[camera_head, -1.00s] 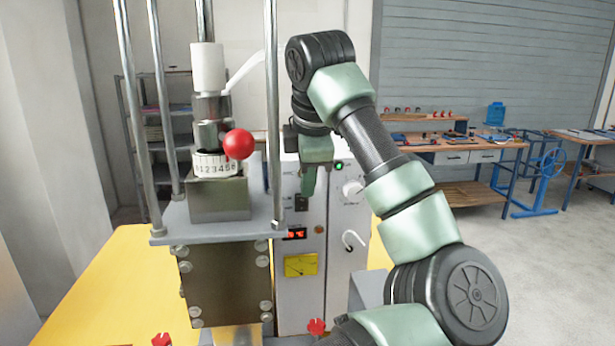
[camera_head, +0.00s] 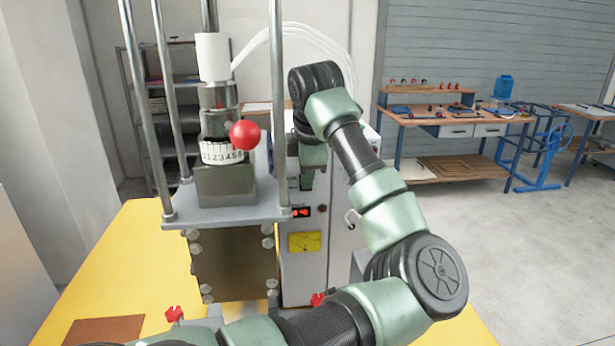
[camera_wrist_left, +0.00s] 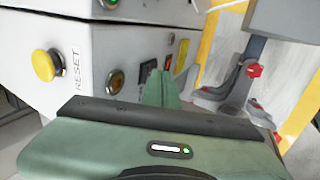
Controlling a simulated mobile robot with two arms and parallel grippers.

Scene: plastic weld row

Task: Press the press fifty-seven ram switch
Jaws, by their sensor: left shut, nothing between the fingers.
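The press control cabinet (camera_head: 340,235) stands right of the press column, and its grey front panel faces me. My left gripper (camera_head: 307,182) is shut and empty, pointing down at the panel just above the red lit display (camera_head: 300,212). In the left wrist view, the shut fingertips (camera_wrist_left: 160,88) are close to a black rocker switch (camera_wrist_left: 147,70) and partly cover it. I cannot tell whether they touch it, and no label on it is readable. The display also shows beyond the fingers (camera_wrist_left: 168,63). My right gripper is not in view.
A yellow RESET button (camera_wrist_left: 44,66) and a round metal-rimmed button (camera_wrist_left: 115,81) are on the cabinet panel. The press (camera_head: 225,188) with its red ball knob (camera_head: 245,135) stands left of my gripper. A yellow table (camera_head: 115,255) lies around it. A workbench (camera_head: 450,128) is far right.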

